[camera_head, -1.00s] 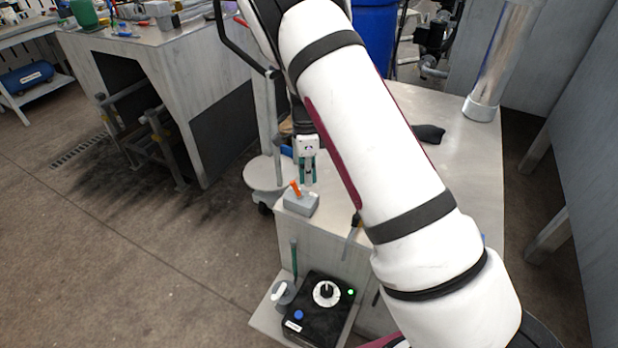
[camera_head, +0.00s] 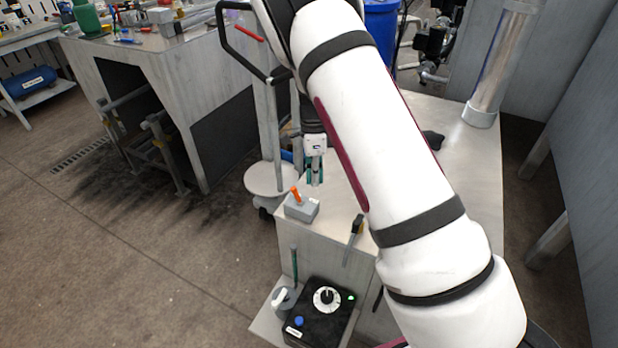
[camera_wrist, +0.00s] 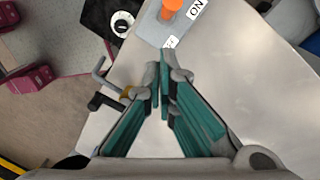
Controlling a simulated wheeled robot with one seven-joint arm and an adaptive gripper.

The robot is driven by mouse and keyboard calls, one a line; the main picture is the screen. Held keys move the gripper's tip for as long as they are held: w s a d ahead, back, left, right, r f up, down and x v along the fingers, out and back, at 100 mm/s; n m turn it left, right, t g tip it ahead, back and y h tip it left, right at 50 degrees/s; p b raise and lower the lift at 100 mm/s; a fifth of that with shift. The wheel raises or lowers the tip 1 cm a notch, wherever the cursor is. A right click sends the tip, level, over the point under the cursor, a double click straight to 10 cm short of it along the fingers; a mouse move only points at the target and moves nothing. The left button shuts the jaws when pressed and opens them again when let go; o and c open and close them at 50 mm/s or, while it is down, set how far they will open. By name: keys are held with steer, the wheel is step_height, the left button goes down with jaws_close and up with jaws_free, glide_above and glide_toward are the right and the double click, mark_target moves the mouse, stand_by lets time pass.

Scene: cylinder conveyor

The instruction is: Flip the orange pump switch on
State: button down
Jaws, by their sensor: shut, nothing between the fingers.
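The orange pump switch (camera_head: 296,195) is a small orange lever on a grey box (camera_head: 302,209) at the near left corner of the table. The lever leans up and to the left in the head view. In the wrist view the orange lever (camera_wrist: 172,5) is at the top edge, partly cut off, beside a white "ON" label (camera_wrist: 197,9) and a second label partly hidden by the fingertips. My gripper (camera_head: 315,182) is shut and empty. It hangs behind and slightly right of the box, apart from the lever. Its teal fingers (camera_wrist: 165,70) point toward the box in the wrist view.
A black box with a white dial (camera_head: 326,298) stands on a low shelf in front of the table. A dark-handled tool (camera_head: 356,226) hangs at the table's front edge. A clear upright cylinder (camera_head: 497,65) stands at the back right.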

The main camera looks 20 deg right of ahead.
step_height(320, 180, up, 10)
steer(key=w+d, duration=0.1)
steer(key=w, duration=0.1)
steer(key=shift+w+d+r+b, duration=0.15)
steer(key=shift+d+r+b, duration=0.05)
steer(key=shift+r+b, duration=0.1)
steer(key=s+a+r+n+t+y+p, duration=0.1)
steer(key=s+a+r+n+t, duration=0.15)
steer(key=s+r+n, duration=1.1)
steer(key=s+r+n+t, duration=0.2)
steer(key=s+n, duration=0.1)
steer(key=s, duration=0.8)
steer(key=s+r+n+t+h+p, duration=0.1)
steer(key=s+r+n, duration=0.2)
steer(key=s, duration=0.9)
steer(key=shift+a+n+t, duration=0.35)
steer(key=shift+a+n, duration=0.1)
